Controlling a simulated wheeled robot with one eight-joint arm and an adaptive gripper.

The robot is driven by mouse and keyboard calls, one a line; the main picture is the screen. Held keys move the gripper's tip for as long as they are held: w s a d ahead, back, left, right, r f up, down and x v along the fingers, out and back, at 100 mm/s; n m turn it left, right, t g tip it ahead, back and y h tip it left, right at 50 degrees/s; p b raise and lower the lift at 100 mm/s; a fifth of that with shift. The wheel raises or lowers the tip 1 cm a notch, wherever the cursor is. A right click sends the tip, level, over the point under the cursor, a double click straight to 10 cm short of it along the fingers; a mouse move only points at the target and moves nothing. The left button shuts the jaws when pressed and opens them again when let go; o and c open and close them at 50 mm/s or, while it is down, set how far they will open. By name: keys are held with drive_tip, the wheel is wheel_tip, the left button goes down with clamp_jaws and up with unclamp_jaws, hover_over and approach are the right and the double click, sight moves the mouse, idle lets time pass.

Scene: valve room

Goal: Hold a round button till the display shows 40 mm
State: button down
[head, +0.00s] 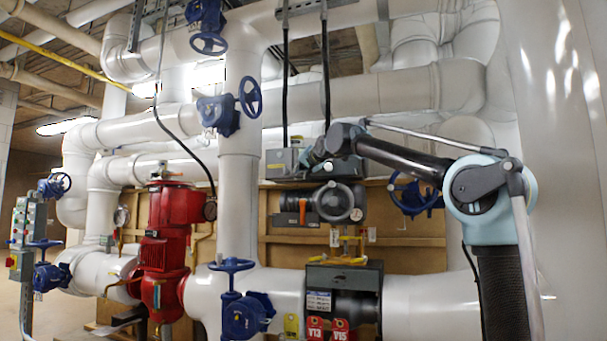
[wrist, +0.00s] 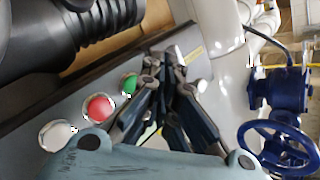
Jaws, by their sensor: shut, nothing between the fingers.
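A grey control box (head: 284,162) hangs among the pipes in the head view. In the wrist view its sloping grey face (wrist: 28,158) carries a white round button (wrist: 57,135), a red round button (wrist: 97,107) and a green round button (wrist: 130,84) in a slanting row. My gripper (wrist: 163,62) is shut and empty, with its fingertips just beyond the green button; I cannot tell whether they touch the face. In the head view my gripper (head: 313,155) is at the box's right side. No readable display shows; my fingers cover part of the face.
A black actuator with a handwheel (head: 338,202) sits below the box. A blue valve wheel (wrist: 278,148) is at the wrist view's right. A black ribbed part (wrist: 100,25) lies close beyond the buttons. White pipes (head: 240,190) and a red pump (head: 165,240) stand to the left.

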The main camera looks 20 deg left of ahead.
drive_tip(key=shift+w, duration=1.35)
drive_tip(key=shift+w, duration=0.7)
idle(1.5)
drive_tip(key=shift+s, duration=0.1)
idle(3.4)
drive_tip(key=shift+s, duration=0.7)
drive_tip(key=shift+s, duration=0.1)
